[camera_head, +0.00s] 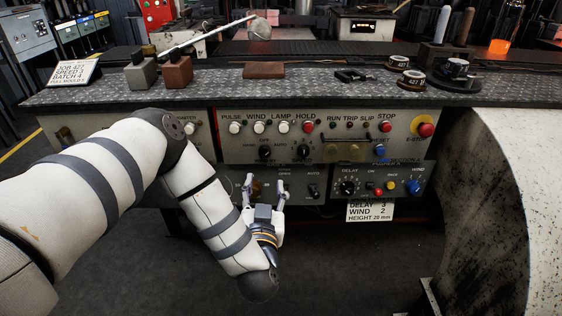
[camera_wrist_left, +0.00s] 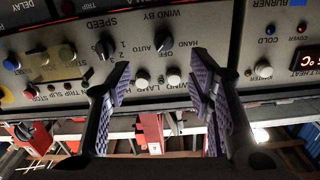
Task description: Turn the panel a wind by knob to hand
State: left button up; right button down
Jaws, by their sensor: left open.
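The wind by knob (camera_head: 264,152) is a small black knob on the front of the grey panel (camera_head: 345,144), left of a like black knob. In the left wrist view, which is upside down, the wind by knob (camera_wrist_left: 163,42) sits between the labels HAND and AUTO; I cannot tell surely which way it points. My left gripper (camera_head: 265,185) is open and empty, a little below the knob in the head view. In the wrist view its two fingers (camera_wrist_left: 160,78) stand apart, with the knob beyond the gap. My right gripper is not in view.
White buttons (camera_head: 259,127) and a red one (camera_head: 308,126) sit above the knob. The speed knob (camera_head: 304,152) is close on its right. A red E-stop (camera_head: 425,130) is farther right. The lower panel (camera_head: 330,187) carries more knobs. A large pale drum (camera_head: 500,220) stands at the right.

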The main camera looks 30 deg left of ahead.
aim_at(265, 156)
pick_arm(q)
jog(key=x, duration=0.4)
jog(key=b+x, duration=0.1)
jog(key=x, duration=0.7)
jog(key=shift+a+r, duration=0.25)
jog(key=shift+a, duration=0.1)
jog(key=shift+c, duration=0.6)
grip_shut()
